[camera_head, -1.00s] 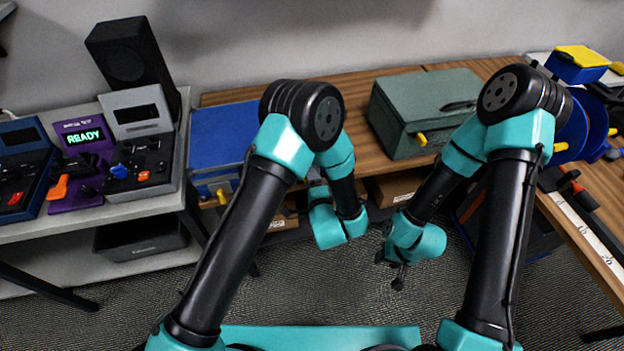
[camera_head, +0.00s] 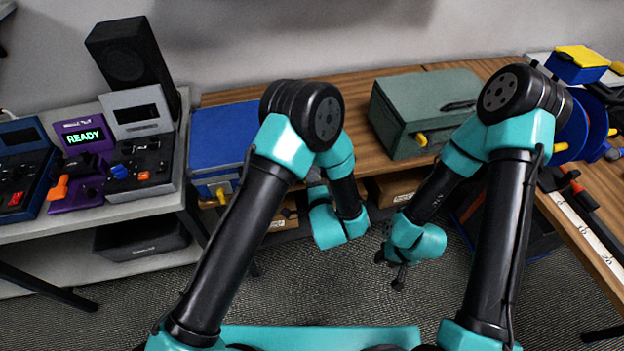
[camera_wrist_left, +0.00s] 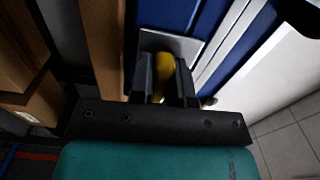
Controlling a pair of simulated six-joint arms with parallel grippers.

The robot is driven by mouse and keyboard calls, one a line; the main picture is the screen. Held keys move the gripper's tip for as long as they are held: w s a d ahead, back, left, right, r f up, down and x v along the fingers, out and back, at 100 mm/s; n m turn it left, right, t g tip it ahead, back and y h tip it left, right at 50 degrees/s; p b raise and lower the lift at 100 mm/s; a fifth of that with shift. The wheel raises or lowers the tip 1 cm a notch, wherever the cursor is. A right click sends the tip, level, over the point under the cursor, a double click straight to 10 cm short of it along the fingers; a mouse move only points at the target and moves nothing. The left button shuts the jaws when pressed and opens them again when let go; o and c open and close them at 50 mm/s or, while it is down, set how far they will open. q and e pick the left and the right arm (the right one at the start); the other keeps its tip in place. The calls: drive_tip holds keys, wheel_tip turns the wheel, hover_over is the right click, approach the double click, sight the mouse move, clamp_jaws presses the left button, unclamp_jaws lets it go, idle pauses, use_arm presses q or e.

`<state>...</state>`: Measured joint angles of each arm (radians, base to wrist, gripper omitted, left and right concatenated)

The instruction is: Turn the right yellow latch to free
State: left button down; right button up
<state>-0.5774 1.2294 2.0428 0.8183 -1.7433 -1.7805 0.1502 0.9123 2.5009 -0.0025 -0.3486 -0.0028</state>
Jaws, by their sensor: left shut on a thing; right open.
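A blue case (camera_head: 222,140) stands on the bench at the left. One yellow latch (camera_head: 221,194) shows low on its front. The right end of the case front is hidden behind my left arm in the head view. In the left wrist view, a yellow latch (camera_wrist_left: 165,72) sits against a grey plate on a blue face (camera_wrist_left: 168,14). My left gripper (camera_wrist_left: 165,85) is shut on this latch, one finger on each side. Its fingers are hidden in the head view. My right gripper (camera_head: 389,271) is open and empty, low in front of the bench.
A green case (camera_head: 420,110) with a yellow latch stands on the wooden bench. Cardboard boxes (camera_head: 395,188) lie below. A side table (camera_head: 100,212) at the left holds control boxes and a purple unit (camera_head: 84,135) reading READY. A ruler (camera_head: 585,232) lies at the right.

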use_arm(q)
drive_tip(key=n, duration=0.4)
drive_tip(key=shift+n, duration=0.3)
drive_tip(key=n, duration=0.4)
drive_tip(key=shift+n, duration=0.3)
drive_tip(key=n, duration=0.4)
drive_tip(key=shift+n, duration=2.2)
drive_tip(key=c, duration=1.1)
unclamp_jaws()
